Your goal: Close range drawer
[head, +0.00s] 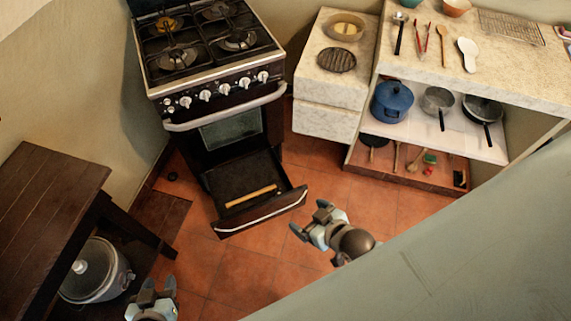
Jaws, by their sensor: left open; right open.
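The range (205,75) stands at the back, dark with a silver top, burners and white knobs. Its bottom drawer (268,212) is pulled out over the floor, with a pale handle bar along its front edge. A light wooden strip (251,196) lies inside the drawer. My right gripper (308,219) is open and empty, just right of the drawer's front right corner. A small gap seems to part them; contact is hard to tell. My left gripper (153,284) is open and empty at the bottom left, apart from the drawer.
A dark wooden table (45,205) with a rice cooker (95,270) under it stands at the left. A marble counter (480,75) with utensils, and a shelf of pots (392,102) below, are at the right. The tiled floor (245,268) before the drawer is clear.

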